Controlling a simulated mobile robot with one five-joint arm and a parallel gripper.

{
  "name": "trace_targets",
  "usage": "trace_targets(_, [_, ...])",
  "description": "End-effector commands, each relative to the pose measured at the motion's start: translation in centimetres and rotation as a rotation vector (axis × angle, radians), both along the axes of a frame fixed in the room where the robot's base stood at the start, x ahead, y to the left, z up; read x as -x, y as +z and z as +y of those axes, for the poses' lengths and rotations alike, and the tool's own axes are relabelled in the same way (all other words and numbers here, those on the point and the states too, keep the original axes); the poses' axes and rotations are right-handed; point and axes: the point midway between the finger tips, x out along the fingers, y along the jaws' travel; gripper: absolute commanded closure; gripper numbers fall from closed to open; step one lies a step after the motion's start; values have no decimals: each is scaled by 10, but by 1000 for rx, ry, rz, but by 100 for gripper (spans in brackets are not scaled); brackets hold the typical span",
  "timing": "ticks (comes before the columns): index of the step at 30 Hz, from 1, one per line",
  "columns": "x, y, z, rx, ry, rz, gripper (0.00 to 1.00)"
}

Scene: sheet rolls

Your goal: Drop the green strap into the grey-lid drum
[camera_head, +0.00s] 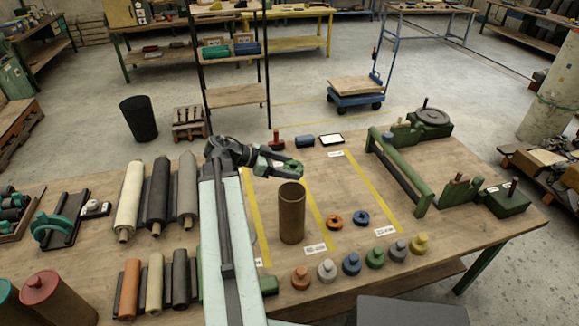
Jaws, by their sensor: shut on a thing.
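My gripper (287,170) is above the table, pointing right, shut on a small green thing, which looks like the green strap (294,166). The strap is small and partly covered by the fingers. An open brown drum (291,218) stands upright on the table just below and in front of my gripper, its dark mouth facing up. It wears no lid, so I cannot tell whether it is the grey-lid drum.
Orange (335,221) and blue (361,218) rings lie right of the drum. Several rolls (157,195) lie at left. A red-lid drum (60,302) stands front left. A green roller frame (402,175) stands at right.

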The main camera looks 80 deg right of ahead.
Motion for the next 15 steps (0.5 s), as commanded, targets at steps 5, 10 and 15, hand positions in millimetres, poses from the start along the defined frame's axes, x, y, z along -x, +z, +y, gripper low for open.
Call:
trace_targets(5, [0,-23,0,0,0,0,78])
trace_targets(10, [1,-22,0,0,-1,0,78])
trace_targets(15, [1,-21,0,0,-1,0,14])
